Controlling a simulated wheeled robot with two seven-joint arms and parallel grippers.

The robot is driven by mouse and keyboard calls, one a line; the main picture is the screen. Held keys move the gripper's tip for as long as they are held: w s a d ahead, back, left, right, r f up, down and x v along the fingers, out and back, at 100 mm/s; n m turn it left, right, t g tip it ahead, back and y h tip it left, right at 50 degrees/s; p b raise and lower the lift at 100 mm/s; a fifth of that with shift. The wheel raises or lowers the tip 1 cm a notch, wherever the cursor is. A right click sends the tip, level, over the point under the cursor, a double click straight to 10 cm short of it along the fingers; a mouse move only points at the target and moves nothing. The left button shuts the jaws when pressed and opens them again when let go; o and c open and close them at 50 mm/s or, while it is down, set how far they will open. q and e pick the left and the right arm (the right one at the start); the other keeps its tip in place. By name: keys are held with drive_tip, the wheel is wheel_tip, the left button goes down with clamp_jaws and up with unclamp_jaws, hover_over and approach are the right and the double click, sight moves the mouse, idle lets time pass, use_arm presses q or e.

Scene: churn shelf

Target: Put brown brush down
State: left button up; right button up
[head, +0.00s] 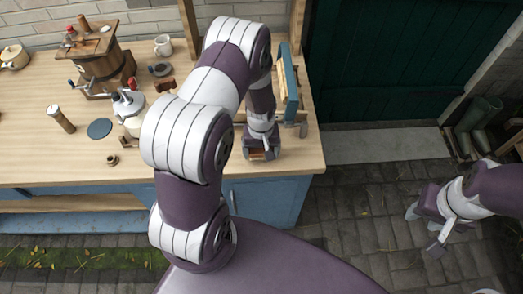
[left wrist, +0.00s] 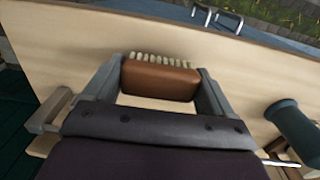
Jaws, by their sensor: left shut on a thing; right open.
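The brown brush (left wrist: 160,82) has a brown block body and a row of pale bristles. In the left wrist view it lies between the two fingers of my left gripper (left wrist: 163,88), which is shut on it. In the head view my left gripper (head: 262,153) is low at the right front part of the wooden counter (head: 215,172), and a bit of brown shows between its fingers. I cannot tell whether the brush touches the counter top. My right gripper (head: 426,228) is open and empty, over the paving away from the counter.
A wooden churn (head: 103,68), a white mug (head: 163,45), a blue disc (head: 99,128), a wooden cylinder (head: 61,119) and a small brown pot (head: 112,160) stand on the counter's left. A blue-edged upright rack (head: 289,85) stands behind my left gripper. My left arm hides the middle.

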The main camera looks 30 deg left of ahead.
use_arm(q)
drive_tip(key=shift+f, duration=0.65)
drive_tip(key=shift+w+f, duration=0.2)
drive_tip(key=shift+f, duration=0.1)
drive_tip(key=shift+s, duration=0.1)
drive_tip(key=shift+s+f, duration=0.1)
drive_tip(key=shift+f, duration=0.2)
drive_tip(key=o, duration=0.8)
drive_tip(key=shift+s+d, duration=0.1)
drive_tip(key=shift+d, duration=0.15)
